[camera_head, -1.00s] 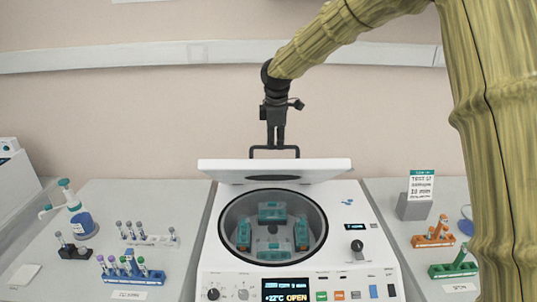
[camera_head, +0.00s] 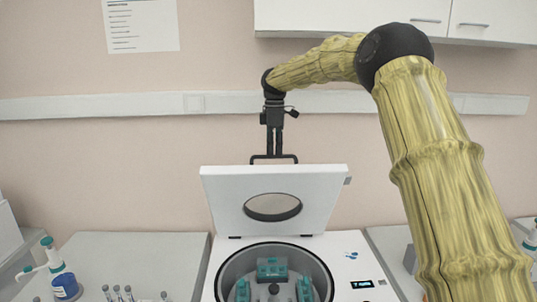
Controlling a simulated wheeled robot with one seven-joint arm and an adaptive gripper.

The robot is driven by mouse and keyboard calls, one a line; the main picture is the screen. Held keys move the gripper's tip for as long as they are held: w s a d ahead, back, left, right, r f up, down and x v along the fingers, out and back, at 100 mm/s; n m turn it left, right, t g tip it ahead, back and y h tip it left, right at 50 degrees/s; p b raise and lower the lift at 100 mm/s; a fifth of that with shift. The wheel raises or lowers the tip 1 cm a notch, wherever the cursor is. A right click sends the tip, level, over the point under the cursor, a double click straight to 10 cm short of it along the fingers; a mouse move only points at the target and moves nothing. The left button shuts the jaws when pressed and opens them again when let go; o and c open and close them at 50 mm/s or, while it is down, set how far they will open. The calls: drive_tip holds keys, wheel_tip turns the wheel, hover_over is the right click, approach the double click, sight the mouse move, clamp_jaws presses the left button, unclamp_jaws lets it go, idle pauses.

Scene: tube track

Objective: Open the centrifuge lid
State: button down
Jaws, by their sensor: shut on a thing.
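The white centrifuge (camera_head: 348,262) stands at the bottom middle, partly cut off by the lower edge. Its white lid (camera_head: 322,190) is tilted steeply up at the back and has a round window (camera_head: 272,207). The round chamber below is uncovered and shows the rotor with teal buckets (camera_head: 272,268). A dark handle (camera_head: 288,158) stands on the lid's upper edge. My gripper (camera_head: 274,154) comes from above and is shut on this handle. The exact finger contact is small and hard to see.
My arm fills the right side. A blue-labelled bottle with a teal pump (camera_head: 65,286) and several capped tubes (camera_head: 122,294) stand on the left bench. Wall cabinets (camera_head: 375,18) hang at the upper right, above the arm.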

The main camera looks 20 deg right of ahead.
drive_tip(key=shift+w+d+f, duration=0.2)
drive_tip(key=shift+w+f, duration=0.05)
drive_tip(key=shift+f, duration=0.45)
drive_tip(key=c, duration=1.7)
unclamp_jaws()
drive_tip(key=shift+w+f, duration=0.1)
drive_tip(key=shift+w, duration=0.05)
drive_tip(key=shift+o, duration=1)
drive_tip(key=shift+w+d+f, duration=0.2)
drive_tip(key=shift+w+f, duration=0.05)
drive_tip(key=shift+w, duration=0.25)
drive_tip(key=shift+w+d+f, duration=0.2)
drive_tip(key=shift+w+f, duration=0.05)
drive_tip(key=shift+w, duration=0.2)
wheel_tip(320, 180, up, 13)
drive_tip(key=shift+w+f, duration=0.15)
drive_tip(key=shift+w, duration=0.15)
